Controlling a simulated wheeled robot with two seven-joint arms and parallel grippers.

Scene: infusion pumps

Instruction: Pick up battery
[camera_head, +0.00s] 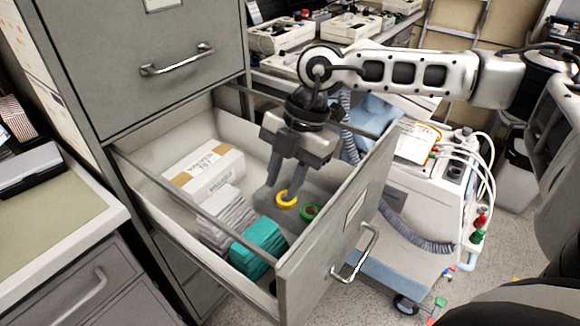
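My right gripper (281,190) reaches down from above into an open grey file drawer (340,225). Its two dark fingers point down with a gap between them, and I see nothing held. I cannot make out a battery clearly; a dim grey shape by the fingertips is too blurred to name. My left gripper is not in view.
A white device cart (432,200) with cables stands to the right; a counter (50,215) is at left.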

